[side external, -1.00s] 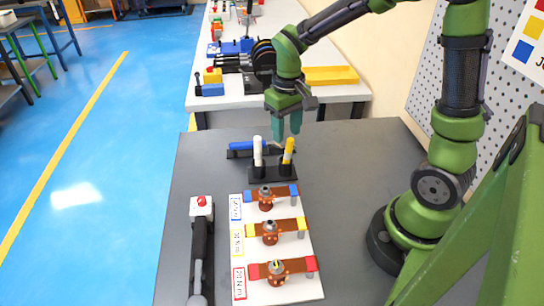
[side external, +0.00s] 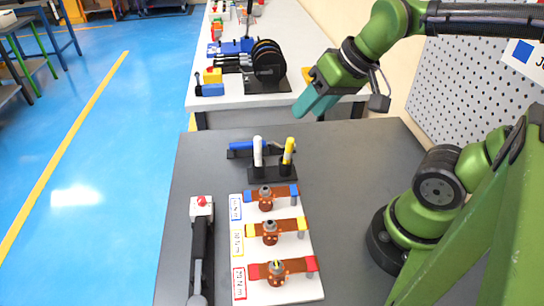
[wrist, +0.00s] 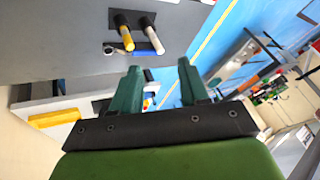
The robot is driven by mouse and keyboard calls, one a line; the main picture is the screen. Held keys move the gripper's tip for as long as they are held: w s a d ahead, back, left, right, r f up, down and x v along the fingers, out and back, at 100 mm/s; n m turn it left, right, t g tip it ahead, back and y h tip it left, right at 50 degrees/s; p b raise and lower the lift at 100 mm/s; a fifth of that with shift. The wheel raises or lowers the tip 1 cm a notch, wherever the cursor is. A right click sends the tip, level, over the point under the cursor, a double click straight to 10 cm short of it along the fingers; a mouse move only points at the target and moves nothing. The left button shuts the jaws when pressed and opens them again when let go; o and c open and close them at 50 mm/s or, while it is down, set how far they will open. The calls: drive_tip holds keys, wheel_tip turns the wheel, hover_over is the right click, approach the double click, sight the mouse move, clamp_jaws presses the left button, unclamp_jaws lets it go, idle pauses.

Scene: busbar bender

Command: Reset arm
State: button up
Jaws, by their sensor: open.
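My gripper (side external: 312,104) is open and empty. It is raised above the far edge of the dark table, apart from every object, and tilted with its teal fingers pointing down and left. In the wrist view both fingers (wrist: 158,88) stand apart with nothing between them. My arm folds back above its base at the right. The white-handled tool (side external: 257,152) and the yellow-handled tool (side external: 289,151) stand upright in a black holder (side external: 273,174). The wrist view also shows the yellow handle (wrist: 125,37) and the white handle (wrist: 152,38).
A white board (side external: 238,268) carries copper bars with blue, yellow and red ends. A long black tool with a red button (side external: 201,201) lies left of it. A blue-handled tool (side external: 247,146) lies behind the holder. A light bench (side external: 235,102) stands beyond; a pegboard rises at right.

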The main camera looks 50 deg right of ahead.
drive_tip(key=shift+s+a+t, duration=0.3)
drive_tip(key=shift+s+t, duration=0.2)
drive_tip(key=shift+s, duration=0.2)
